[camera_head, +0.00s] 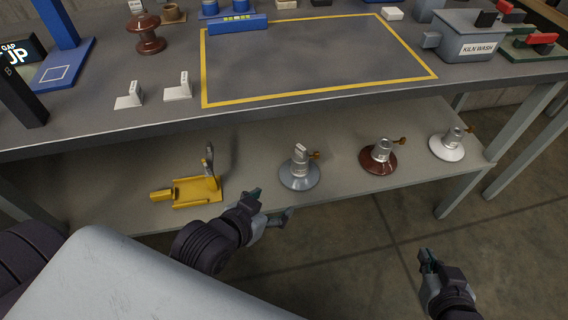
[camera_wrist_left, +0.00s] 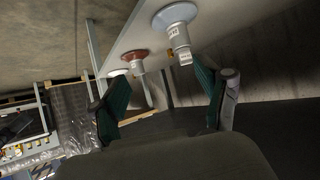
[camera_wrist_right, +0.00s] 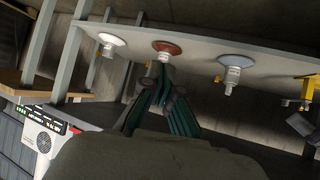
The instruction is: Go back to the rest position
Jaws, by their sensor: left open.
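My left gripper (camera_head: 272,203) is open and empty, in front of the lower shelf near the grey-blue insulator (camera_head: 299,172). In the left wrist view its two green-padded fingers (camera_wrist_left: 163,85) stand wide apart, with that insulator (camera_wrist_left: 176,18) beyond them. My right gripper (camera_head: 429,256) is over the floor in front of the shelf, at the lower right. In the right wrist view its fingers (camera_wrist_right: 160,80) come together at the tips and hold nothing that I can see. A brown insulator (camera_head: 378,158) and a white one (camera_head: 447,147) stand farther right on the shelf.
A yellow fixture (camera_head: 190,190) sits on the lower shelf (camera_head: 110,200) at the left. The tabletop (camera_head: 90,125) above carries a yellow-outlined area (camera_head: 310,97), white labels, a kiln wash box (camera_head: 470,40) and a blue stand (camera_head: 62,65). Table legs (camera_head: 450,195) rise at the right.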

